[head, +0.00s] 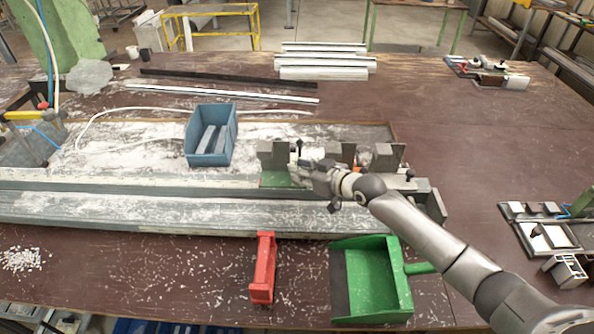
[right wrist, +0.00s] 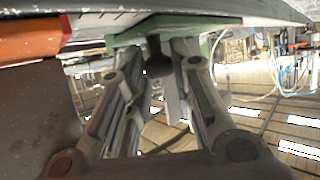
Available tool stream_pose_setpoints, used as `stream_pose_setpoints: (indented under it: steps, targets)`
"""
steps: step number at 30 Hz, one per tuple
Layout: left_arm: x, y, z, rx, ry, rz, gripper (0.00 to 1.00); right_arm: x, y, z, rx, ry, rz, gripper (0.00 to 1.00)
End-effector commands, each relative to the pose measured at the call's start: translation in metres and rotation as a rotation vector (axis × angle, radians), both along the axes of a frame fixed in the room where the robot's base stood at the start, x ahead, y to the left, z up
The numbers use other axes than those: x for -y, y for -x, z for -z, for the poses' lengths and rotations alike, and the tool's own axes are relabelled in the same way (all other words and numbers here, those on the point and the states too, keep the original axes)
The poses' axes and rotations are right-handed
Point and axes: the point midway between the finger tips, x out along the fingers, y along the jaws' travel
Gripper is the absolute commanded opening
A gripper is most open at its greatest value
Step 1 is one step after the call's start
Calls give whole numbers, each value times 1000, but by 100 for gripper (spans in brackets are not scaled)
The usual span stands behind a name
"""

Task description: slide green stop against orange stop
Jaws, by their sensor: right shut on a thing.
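The green stop (head: 274,179) sits on the clamp profile, its green part showing low beside a grey block, left of my right gripper (head: 308,172). In the right wrist view the green stop (right wrist: 180,24) spans behind my right gripper (right wrist: 160,52), whose fingers are shut on a dark part of it. The orange stop (head: 358,169) shows only as a small orange patch to the right of the gripper, partly hidden by my arm. In the right wrist view the orange stop (right wrist: 32,38) is at the upper left, apart from the green one. My left gripper is not in view.
A blue bin (head: 231,143) with grey bars stands behind the profile (head: 150,210). A red holder (head: 263,270) and a green dustpan (head: 375,285) lie in front. White profiles (head: 325,62) lie at the back.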

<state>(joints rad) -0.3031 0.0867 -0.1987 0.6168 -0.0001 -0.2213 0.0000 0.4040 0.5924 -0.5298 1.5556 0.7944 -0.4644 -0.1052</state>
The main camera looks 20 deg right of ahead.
Motion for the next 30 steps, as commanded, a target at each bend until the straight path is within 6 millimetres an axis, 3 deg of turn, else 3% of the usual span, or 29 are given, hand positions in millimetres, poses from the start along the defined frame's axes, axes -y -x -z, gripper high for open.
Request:
stream_pose_setpoints:
  steps: [5,6,10,22,30]
  targets:
    - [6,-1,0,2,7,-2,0,0,0,0,1,0,2,0]
    - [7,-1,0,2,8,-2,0,0,0,0,1,-1,1,25]
    - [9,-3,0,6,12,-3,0,0,0,0,1,-1,1,41]
    - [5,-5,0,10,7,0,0,2,3,-1,0,-1,0,42]
    - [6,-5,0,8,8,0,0,20,38,-16,0,2,1,42]
